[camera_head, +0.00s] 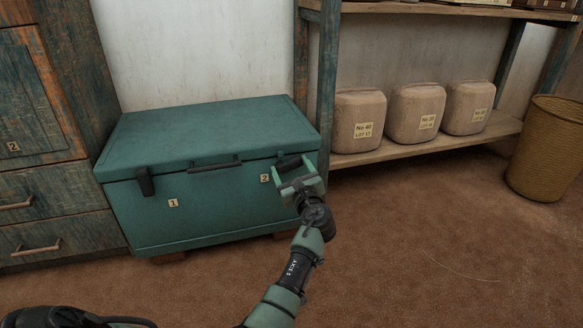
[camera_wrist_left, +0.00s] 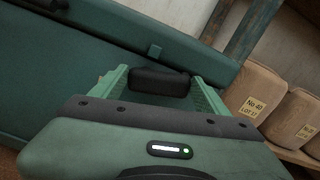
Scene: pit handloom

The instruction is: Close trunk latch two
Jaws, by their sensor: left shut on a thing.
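The teal trunk (camera_head: 225,205) stands closed, with its lid (camera_head: 210,135) down. Latch one (camera_head: 145,182) is a dark flap flat against the front at the left, above label 1. Latch two (camera_head: 288,163) is at the front right, near label 2 (camera_head: 265,178). My left gripper (camera_head: 292,170) is at latch two, its fingers on either side. The gripper partly hides the latch's lower part. My right gripper is out of view.
A dark handle (camera_head: 214,166) is on the trunk's front middle. A worn wooden cabinet (camera_head: 50,215) stands close at the left. A shelf (camera_head: 430,140) with several lotted sacks (camera_head: 357,115) is at the right, beside a woven basket (camera_head: 547,150). The floor in front is clear.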

